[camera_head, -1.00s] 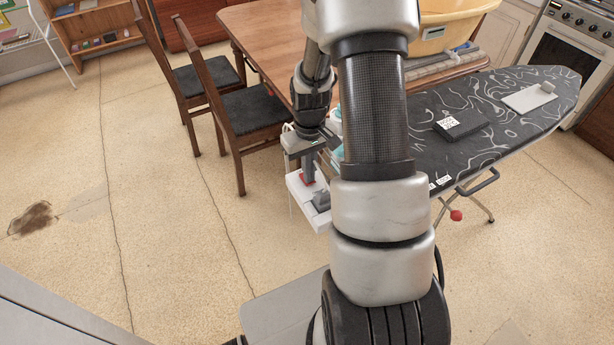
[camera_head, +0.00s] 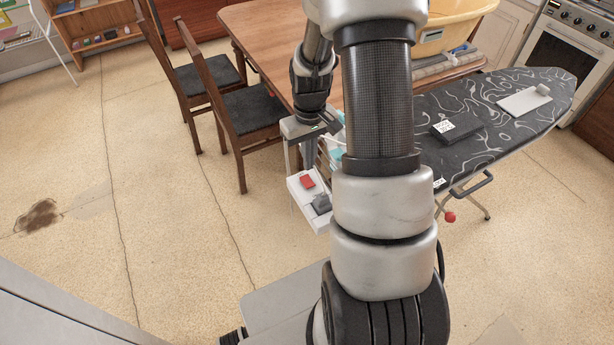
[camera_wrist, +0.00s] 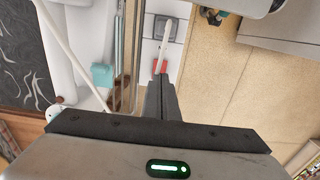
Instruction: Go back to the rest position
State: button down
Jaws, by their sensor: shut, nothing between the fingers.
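My gripper (camera_head: 305,162) hangs from the arm left of the ironing board in the head view. In the wrist view its two fingers (camera_wrist: 161,82) are together with nothing between them. A white panel (camera_head: 295,186) with a red button (camera_head: 307,182) and a grey switch (camera_head: 321,203) is just below the gripper. In the wrist view the red button (camera_wrist: 161,66) shows just past the fingertips, and the grey switch (camera_wrist: 172,20) is beyond it. The gap between fingertips and button is hard to judge. My arm hides part of the area to the right.
The ironing board (camera_head: 520,90) carries a dark box (camera_head: 457,131) and a white plate (camera_head: 522,102). A wooden table (camera_head: 262,32) with a yellow basin (camera_head: 455,22) and two chairs (camera_head: 238,110) stands behind. The floor (camera_head: 150,200) at left is open.

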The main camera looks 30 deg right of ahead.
dwell(0.4)
jog(key=s+a+r+t, duration=0.1)
jog(key=s+a+r, duration=0.2)
jog(key=r, duration=0.5)
jog(key=s+a+r+t, duration=0.2)
jog(key=a+r, duration=0.1)
jog(key=r, duration=0.5)
jog(key=s+a+r+t, duration=0.1)
jog(key=s+a+r, duration=0.2)
jog(key=r, duration=0.6)
jog(key=s+a+r+t+p, duration=0.1)
jog(key=s+a+r, duration=0.2)
jog(key=s+r, duration=0.2)
jog(key=s, duration=0.3)
jog(key=shift+s+a+t, duration=0.25)
jog(key=shift+s+t, duration=0.05)
jog(key=shift+s, duration=0.05)
